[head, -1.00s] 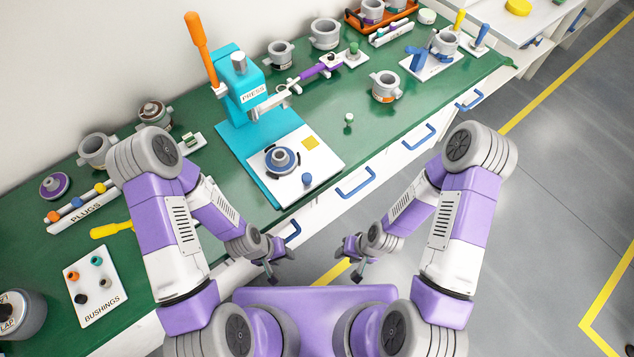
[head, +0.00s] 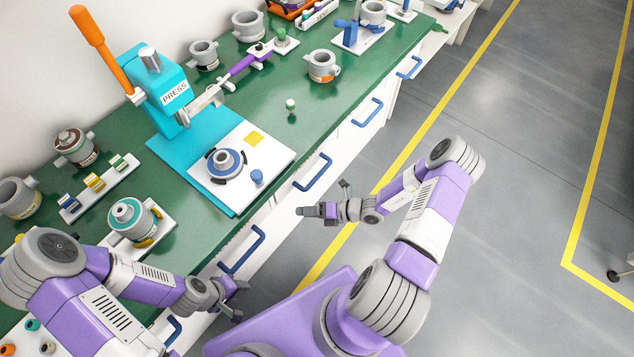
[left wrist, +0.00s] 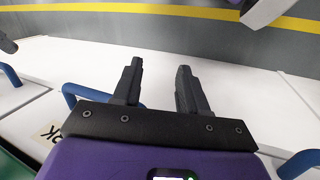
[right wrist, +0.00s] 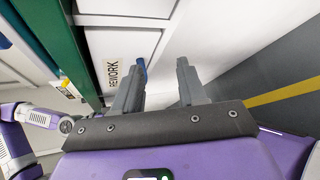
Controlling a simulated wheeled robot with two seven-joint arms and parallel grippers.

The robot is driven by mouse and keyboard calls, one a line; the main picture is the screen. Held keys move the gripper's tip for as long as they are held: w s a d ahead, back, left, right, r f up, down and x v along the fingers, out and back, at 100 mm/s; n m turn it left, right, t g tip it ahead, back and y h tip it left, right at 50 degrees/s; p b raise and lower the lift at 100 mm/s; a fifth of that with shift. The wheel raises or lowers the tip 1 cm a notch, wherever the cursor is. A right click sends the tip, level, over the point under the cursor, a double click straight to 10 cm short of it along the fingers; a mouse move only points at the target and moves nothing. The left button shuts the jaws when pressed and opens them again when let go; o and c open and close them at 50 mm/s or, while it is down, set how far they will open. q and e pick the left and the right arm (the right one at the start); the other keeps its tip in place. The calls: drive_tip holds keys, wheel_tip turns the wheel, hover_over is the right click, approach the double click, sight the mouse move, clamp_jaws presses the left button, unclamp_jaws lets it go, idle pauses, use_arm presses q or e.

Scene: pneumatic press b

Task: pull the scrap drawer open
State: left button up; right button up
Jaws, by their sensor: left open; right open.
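A row of white drawer fronts with blue bar handles runs along the bench's front. They look shut, and I can read no scrap label. One handle (head: 312,172) is just beyond my right gripper (head: 322,198), which is open, empty and apart from it. In the right wrist view, a drawer label reads REWORK (right wrist: 113,76), and a bit of blue handle shows behind the left finger. Another handle (head: 241,250) is near my left gripper (head: 241,300), which is open and empty. In the left wrist view a blue handle (left wrist: 72,95) is partly hidden behind its left finger.
The green bench top (head: 300,125) carries a teal press (head: 160,95), a purple-handled tool (head: 250,64) and several grey housings. Farther handles (head: 368,112) continue to the upper right. The grey floor (head: 530,140) on the right is mostly clear.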

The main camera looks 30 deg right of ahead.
sight(317, 175)
drive_tip(key=w+d+f+m+t+h+b, duration=0.1)
drive_tip(key=w+d+m+t+h, duration=0.15)
drive_tip(key=d+m, duration=0.3)
drive_tip(key=w+d+m+t+h+b, duration=0.1)
drive_tip(key=w+d+m+t+h, duration=0.1)
drive_tip(key=d+m+t, duration=0.35)
drive_tip(key=w, duration=0.2)
drive_tip(key=w+a+f+g, duration=0.1)
drive_tip(key=w, duration=0.1)
drive_tip(key=w+n+g+b, duration=0.1)
drive_tip(key=w, duration=0.1)
drive_tip(key=shift+w+a+f+h, duration=0.15)
drive_tip(key=shift+w+f+h, duration=0.05)
drive_tip(key=shift+f+h, duration=0.05)
clamp_jaws()
